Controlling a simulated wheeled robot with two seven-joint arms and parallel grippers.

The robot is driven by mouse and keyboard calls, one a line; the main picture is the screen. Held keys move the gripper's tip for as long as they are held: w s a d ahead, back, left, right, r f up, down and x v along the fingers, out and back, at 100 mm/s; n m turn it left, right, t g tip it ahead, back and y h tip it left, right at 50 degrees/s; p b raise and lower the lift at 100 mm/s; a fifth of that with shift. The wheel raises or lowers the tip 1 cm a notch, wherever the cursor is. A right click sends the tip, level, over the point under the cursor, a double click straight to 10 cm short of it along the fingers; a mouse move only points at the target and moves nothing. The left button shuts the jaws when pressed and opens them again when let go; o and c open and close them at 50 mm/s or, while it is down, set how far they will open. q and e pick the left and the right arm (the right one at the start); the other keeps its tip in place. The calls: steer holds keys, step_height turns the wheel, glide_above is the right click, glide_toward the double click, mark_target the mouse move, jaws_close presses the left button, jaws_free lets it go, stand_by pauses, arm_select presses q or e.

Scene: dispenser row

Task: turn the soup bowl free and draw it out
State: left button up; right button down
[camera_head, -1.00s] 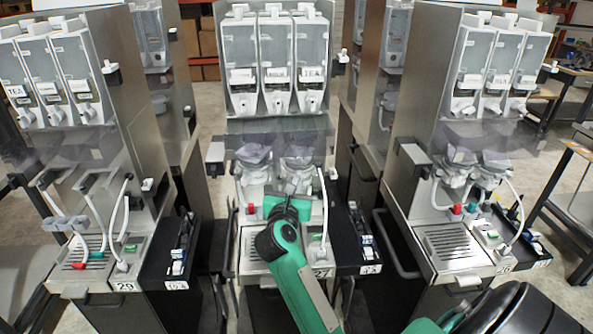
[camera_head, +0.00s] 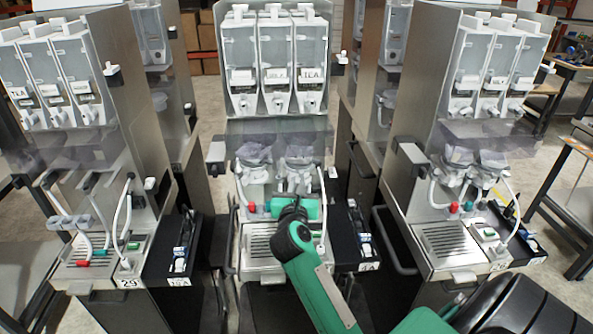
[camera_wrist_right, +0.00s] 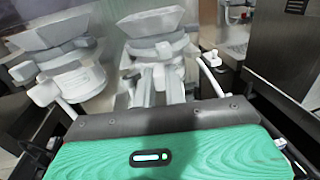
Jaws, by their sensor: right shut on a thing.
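The middle dispenser carries two white mixing bowls side by side under its canisters. The right one, which I take for the soup bowl (camera_head: 297,164), has a pale funnel-like top; it also shows in the right wrist view (camera_wrist_right: 153,22). My right gripper (camera_head: 296,187) reaches up from the front, just below that bowl. In the right wrist view its grey fingers (camera_wrist_right: 160,82) are closed at the bowl's lower part; the exact contact is hard to see. The left bowl (camera_head: 253,160) sits beside it, apart from the fingers. My left gripper is not in view.
White hoses (camera_head: 323,205) hang close on the right of my gripper. A drip tray (camera_head: 257,245) lies below. Similar dispensers stand left (camera_head: 130,130) and right (camera_head: 420,130). The space in front of the middle machine is taken by my right arm.

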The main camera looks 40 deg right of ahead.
steer(key=shift+s+d+r+n+t+y+p, duration=0.25)
steer(key=shift+d+r+n+t+y+p, duration=0.3)
steer(key=shift+p, duration=0.55)
steer(key=shift+f, duration=0.15)
steer(key=shift+y, duration=0.25)
steer(key=shift+s+d+n+t+y+p, duration=0.1)
steer(key=shift+d+n+t+y+p, duration=0.15)
steer(key=shift+n+t+y+p, duration=0.35)
steer(key=shift+a+f, duration=0.1)
steer(key=shift+s+a+f+g+p, duration=0.15)
steer(key=shift+s+a+f, duration=0.15)
steer(key=shift+s+a, duration=0.2)
steer(key=shift+s+a+f+g+p, duration=0.15)
steer(key=shift+s+a+f, duration=0.1)
steer(key=shift+s+a, duration=0.25)
